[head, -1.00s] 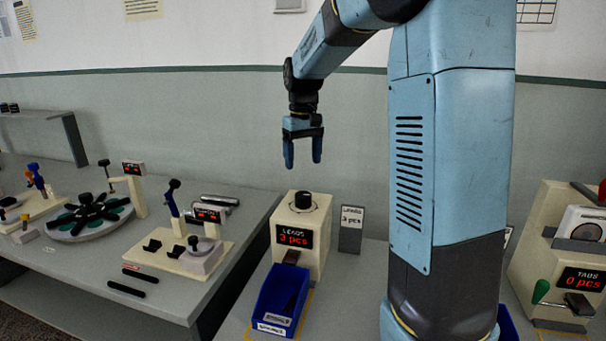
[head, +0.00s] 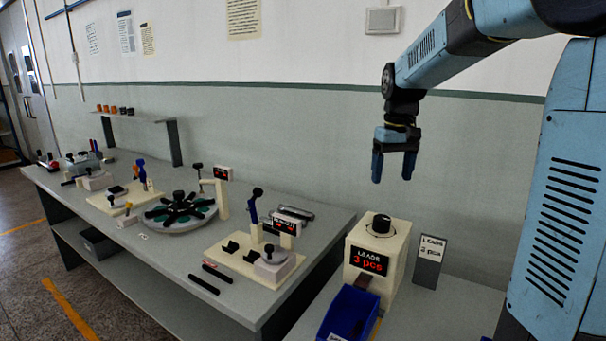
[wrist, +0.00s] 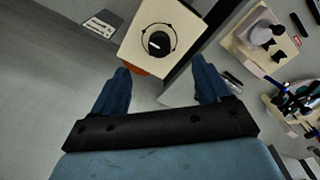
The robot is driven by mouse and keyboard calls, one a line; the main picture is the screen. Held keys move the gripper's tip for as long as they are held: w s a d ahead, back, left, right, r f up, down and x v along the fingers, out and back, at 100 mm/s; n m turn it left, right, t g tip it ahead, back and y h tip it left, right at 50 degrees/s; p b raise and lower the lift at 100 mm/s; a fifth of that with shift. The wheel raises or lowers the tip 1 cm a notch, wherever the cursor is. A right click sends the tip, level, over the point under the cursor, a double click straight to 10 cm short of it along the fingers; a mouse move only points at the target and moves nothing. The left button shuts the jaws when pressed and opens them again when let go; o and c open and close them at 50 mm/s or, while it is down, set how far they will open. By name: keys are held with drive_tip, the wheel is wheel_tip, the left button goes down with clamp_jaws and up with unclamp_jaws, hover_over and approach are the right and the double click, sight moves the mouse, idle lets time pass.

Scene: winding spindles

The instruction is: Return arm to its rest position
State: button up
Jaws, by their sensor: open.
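My gripper (head: 394,168) hangs pointing down at the end of my blue arm, above and a little behind the leads dispenser. Its two blue fingers are apart with nothing between them. In the wrist view the gripper (wrist: 160,90) also shows open and empty. The leads dispenser (head: 382,250) is a cream box with a black knob on top and a red display reading "LEADS 3 pcs".
A blue bin (head: 348,314) stands in front of the dispenser, and a grey "LEADS" card (head: 429,262) stands beside it. The long grey bench (head: 215,318) to the left holds a cream fixture (head: 228,256) and a round turntable (head: 160,224). The air around my gripper is clear.

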drive_tip(key=s+f+m+t, duration=0.1)
drive_tip(key=s+t, duration=0.4)
drive_tip(key=s, duration=2)
drive_tip(key=shift+s+a+m, duration=0.2)
drive_tip(key=shift+a+m, duration=0.15)
drive_tip(key=shift+m, duration=0.15)
